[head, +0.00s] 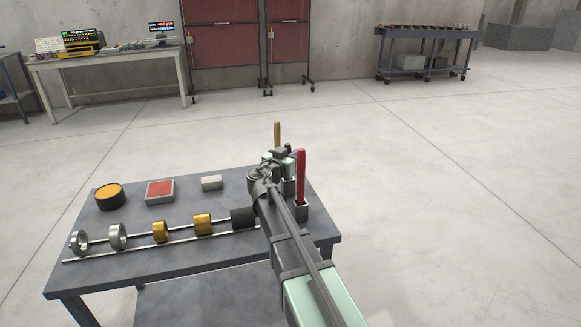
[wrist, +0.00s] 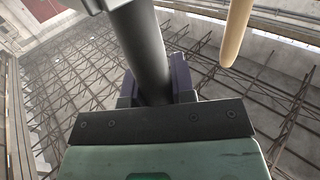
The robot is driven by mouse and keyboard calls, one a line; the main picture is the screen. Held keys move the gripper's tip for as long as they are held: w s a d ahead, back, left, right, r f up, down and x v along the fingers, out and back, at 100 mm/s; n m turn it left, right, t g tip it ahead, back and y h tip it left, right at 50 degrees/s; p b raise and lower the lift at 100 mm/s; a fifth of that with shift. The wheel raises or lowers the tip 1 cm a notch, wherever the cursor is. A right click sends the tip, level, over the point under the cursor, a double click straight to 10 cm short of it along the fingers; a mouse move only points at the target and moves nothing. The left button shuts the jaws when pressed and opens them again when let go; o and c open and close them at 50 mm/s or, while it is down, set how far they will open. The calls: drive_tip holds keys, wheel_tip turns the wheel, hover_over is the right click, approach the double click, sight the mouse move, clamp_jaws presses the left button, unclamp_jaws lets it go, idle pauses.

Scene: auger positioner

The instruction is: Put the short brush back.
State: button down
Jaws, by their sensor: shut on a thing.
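My gripper (wrist: 156,92) is shut on a dark grey round handle, which I take to be the short brush (wrist: 147,45). The handle runs up between the jaws in the wrist view, and its ends are hidden. In the head view my gripper (head: 284,157) is above the right end of the table, and my arm hides most of what it holds. A tan handle (head: 277,135) stands upright behind my gripper, and it also shows in the wrist view (wrist: 236,32). A red handle (head: 301,175) stands upright in a dark square holder (head: 301,210), just right of my wrist.
The grey table (head: 180,262) bears a yellow-topped round tin (head: 110,196), a red-topped box (head: 160,191) and a small pale block (head: 211,183). Along its front lie rods with metal rings (head: 117,236), brass collars (head: 160,231) and a black cylinder (head: 242,217). The floor to the right is clear.

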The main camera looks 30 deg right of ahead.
drive_tip(key=c, duration=1.4)
unclamp_jaws()
drive_tip(key=shift+f, duration=0.15)
drive_tip(key=o, duration=0.4)
drive_tip(key=shift+o, duration=0.2)
drive_tip(key=v, duration=0.7)
drive_tip(key=shift+a+r, duration=0.25)
drive_tip(key=shift+r, duration=0.05)
drive_tip(key=shift+s, duration=0.15)
